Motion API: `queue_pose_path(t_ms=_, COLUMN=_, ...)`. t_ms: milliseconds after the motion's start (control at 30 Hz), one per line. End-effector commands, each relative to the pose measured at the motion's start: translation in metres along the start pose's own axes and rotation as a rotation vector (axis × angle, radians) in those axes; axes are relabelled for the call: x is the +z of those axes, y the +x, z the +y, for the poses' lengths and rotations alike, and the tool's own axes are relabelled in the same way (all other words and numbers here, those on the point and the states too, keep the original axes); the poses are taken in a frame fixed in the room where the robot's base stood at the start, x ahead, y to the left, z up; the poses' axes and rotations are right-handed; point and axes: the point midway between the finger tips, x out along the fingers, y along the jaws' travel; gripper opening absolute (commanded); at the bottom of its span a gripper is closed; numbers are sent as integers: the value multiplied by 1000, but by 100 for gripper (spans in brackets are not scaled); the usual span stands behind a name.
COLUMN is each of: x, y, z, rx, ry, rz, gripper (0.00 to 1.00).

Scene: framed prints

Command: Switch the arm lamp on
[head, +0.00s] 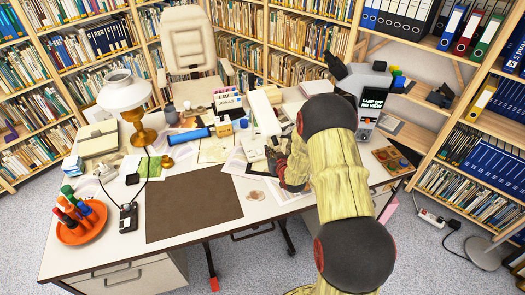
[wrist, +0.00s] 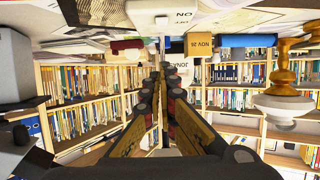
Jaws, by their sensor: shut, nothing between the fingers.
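My gripper (head: 275,157) is shut and empty over the right half of the desk. In the wrist view its fingertips (wrist: 160,75) are together, pointing across the desk. A pale slanted panel (head: 265,112) stands just behind the gripper; I cannot tell if it is the arm lamp's head. A table lamp with a white shade (head: 125,90) and brass base stands at the back left; its brass part (wrist: 287,65) shows upside down at the right of the wrist view.
The desk (head: 105,255) holds a brown mat (head: 190,207), an orange tray (head: 82,232) with several colored items, papers, and a blue roll (head: 187,135). A grey device with a screen (head: 370,100) stands behind my arm. Bookshelves and a beige chair (head: 188,45) are behind.

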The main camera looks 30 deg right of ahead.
Motion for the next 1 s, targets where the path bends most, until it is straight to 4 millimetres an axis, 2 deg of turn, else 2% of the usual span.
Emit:
queue_pose_path(t_ms=200, x=0, y=1, z=0, rx=0, ry=0, rz=-1, gripper=0)
queue_pose_path(t_ms=333, x=2, y=10, z=0, rx=0, ry=0, rz=-2, gripper=0)
queue_pose_path(t_ms=467, x=2, y=30, z=-1, rx=-1, ry=-1, rz=-2, gripper=0)
queue_pose_path(t_ms=833, x=3, y=102, z=-1, rx=-1, ry=-1, rz=-2, gripper=0)
queue_pose_path(t_ms=1000, x=28, y=107, z=0, rx=0, ry=0, rz=-5, gripper=0)
